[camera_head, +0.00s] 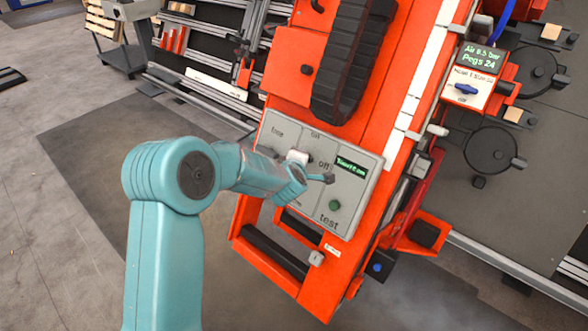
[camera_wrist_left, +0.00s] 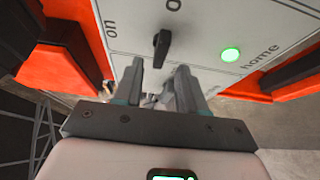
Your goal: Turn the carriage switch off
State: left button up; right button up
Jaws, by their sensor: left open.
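The carriage switch is a small black lever (camera_wrist_left: 161,48) on a light grey panel (camera_wrist_left: 205,25) in the left wrist view. The word "on" stands to its left there. My left gripper (camera_wrist_left: 160,82) is open, and its two fingers point at the panel just short of the lever; the lever is not between them. In the head view the left gripper (camera_head: 328,179) is at the grey panel (camera_head: 360,205), near the printed word "off". My wrist covers part of the panel there, and I cannot make out the lever. My right gripper is not in view.
A lit green button (camera_wrist_left: 230,54) sits beside the word "home". A dark green button (camera_head: 335,205) sits above "test", below a small display (camera_head: 351,167) with green text. The orange machine frame (camera_head: 290,70) surrounds the panel. A blue-handled switch box (camera_head: 467,89) is at the right.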

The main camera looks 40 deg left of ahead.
pick_arm(q)
jog(key=v, duration=1.3)
jog(key=shift+p, duration=0.4)
